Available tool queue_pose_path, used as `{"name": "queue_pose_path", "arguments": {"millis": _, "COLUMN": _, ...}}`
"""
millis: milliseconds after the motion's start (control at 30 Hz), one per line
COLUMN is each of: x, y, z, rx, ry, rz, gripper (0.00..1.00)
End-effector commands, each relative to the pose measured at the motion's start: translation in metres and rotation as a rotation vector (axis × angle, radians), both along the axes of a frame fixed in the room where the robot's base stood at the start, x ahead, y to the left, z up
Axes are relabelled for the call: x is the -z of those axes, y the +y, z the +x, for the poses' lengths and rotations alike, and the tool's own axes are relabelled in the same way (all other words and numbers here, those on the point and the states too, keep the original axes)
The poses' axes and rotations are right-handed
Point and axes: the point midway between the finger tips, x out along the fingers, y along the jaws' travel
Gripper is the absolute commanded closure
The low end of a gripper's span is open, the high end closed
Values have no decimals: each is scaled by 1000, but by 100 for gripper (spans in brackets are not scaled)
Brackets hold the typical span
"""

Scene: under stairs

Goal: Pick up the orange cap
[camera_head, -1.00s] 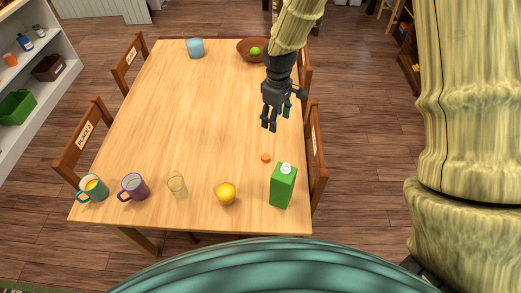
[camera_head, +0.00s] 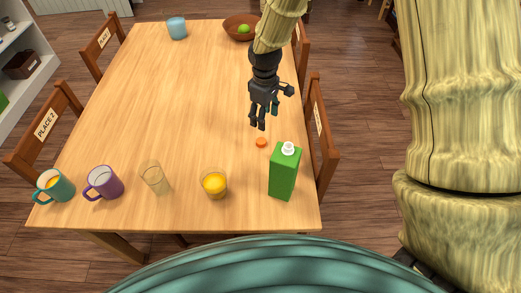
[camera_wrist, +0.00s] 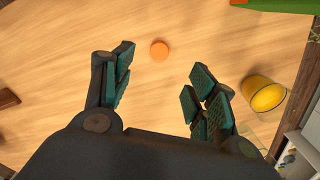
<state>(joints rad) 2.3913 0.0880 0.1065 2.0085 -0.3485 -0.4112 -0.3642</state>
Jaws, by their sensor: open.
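The small round orange cap (camera_head: 262,142) lies flat on the wooden table (camera_head: 180,100), just behind and left of the green carton. My gripper (camera_head: 258,127) hangs above the table, slightly behind the cap and apart from it. In the wrist view the orange cap (camera_wrist: 159,51) shows alone on the wood, beyond the fingertips and between their lines. My gripper (camera_wrist: 155,75) is open there, with a wide empty gap between its teal finger pads.
A green carton (camera_head: 284,172) with a white top stands close to the cap. A glass of orange juice (camera_head: 215,184), an empty glass (camera_head: 154,178), a purple mug (camera_head: 105,183) and a teal mug (camera_head: 55,186) line the near edge. A brown bowl (camera_head: 238,35) is far back.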

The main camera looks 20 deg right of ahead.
Motion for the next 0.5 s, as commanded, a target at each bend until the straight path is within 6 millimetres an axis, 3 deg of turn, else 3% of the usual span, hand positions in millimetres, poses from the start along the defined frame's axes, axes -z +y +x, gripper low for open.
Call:
{"name": "queue_pose_path", "arguments": {"millis": 33, "x": 12, "y": 0, "z": 0, "rx": 1, "ry": 0, "rz": 0, "gripper": 42}}
{"name": "queue_pose_path", "arguments": {"millis": 267, "x": 22, "y": -1, "z": 0, "rx": 2, "ry": 0, "rz": 0, "gripper": 42}}
{"name": "queue_pose_path", "arguments": {"millis": 500, "x": 49, "y": -1, "z": -1, "rx": 2, "ry": 2, "rz": -1, "gripper": 42}}
